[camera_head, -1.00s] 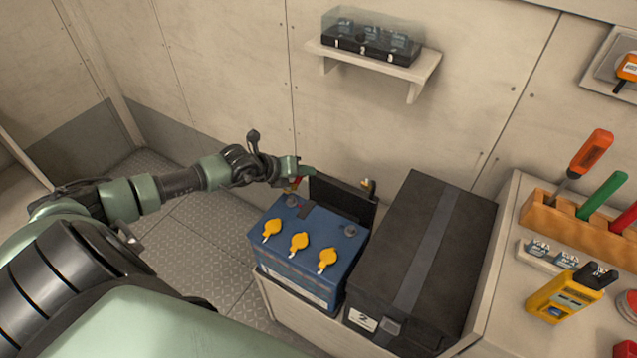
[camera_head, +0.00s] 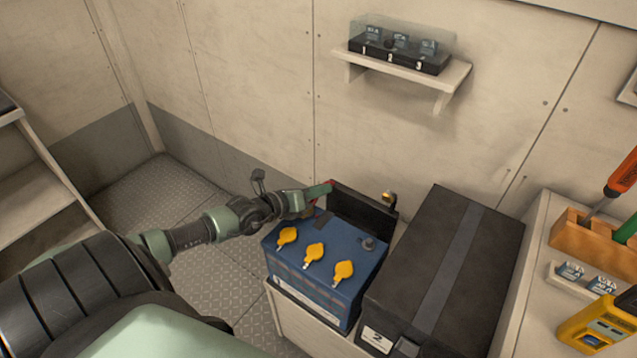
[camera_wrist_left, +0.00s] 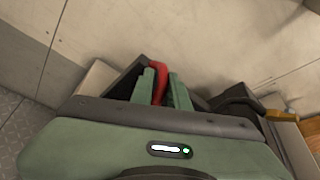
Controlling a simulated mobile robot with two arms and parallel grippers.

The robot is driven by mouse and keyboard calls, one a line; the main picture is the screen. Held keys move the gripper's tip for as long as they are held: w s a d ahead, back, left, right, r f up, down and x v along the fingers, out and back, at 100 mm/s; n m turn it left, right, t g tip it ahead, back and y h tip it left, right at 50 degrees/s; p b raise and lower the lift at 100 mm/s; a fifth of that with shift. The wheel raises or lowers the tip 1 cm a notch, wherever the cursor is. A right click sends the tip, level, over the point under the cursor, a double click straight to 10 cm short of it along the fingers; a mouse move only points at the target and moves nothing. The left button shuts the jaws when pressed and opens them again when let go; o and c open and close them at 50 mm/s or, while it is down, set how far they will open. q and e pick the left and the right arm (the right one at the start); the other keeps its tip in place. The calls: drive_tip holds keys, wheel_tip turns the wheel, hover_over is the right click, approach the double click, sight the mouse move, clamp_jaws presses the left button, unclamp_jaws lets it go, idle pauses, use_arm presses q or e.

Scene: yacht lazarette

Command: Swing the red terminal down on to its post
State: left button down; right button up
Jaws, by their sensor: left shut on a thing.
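My left gripper (camera_head: 316,193) is over the battery's back left corner and hides the other post. It is shut on the red terminal (camera_head: 329,186), whose red part shows just past the fingertips. In the left wrist view the red terminal (camera_wrist_left: 160,75) sits between the two green fingers. I cannot tell whether it touches the post. My right gripper is not in view.
A black panel (camera_head: 360,212) stands behind the battery, with a brass terminal (camera_head: 389,198) at its right end. A large black box (camera_head: 440,270) stands close on the right. A wall shelf (camera_head: 445,80) holds a clear-lidded fuse case (camera_head: 400,60). The floor at left is clear.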

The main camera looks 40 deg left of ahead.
use_arm(q)
drive_tip(key=shift+s+d+f, duration=0.2)
drive_tip(key=shift+d+f, duration=0.1)
drive_tip(key=shift+f, duration=0.1)
drive_tip(key=c, duration=1.5)
unclamp_jaws()
drive_tip(key=shift+o, duration=0.2)
drive_tip(key=shift+w+r, duration=0.15)
drive_tip(key=shift+a+r, duration=0.1)
drive_tip(key=shift+s, duration=0.25)
drive_tip(key=p+v, duration=0.1)
drive_tip(key=v, duration=0.4)
drive_tip(key=shift+s+r, duration=0.1)
drive_tip(key=shift+s, duration=0.15)
drive_tip(key=shift+v, duration=0.85)
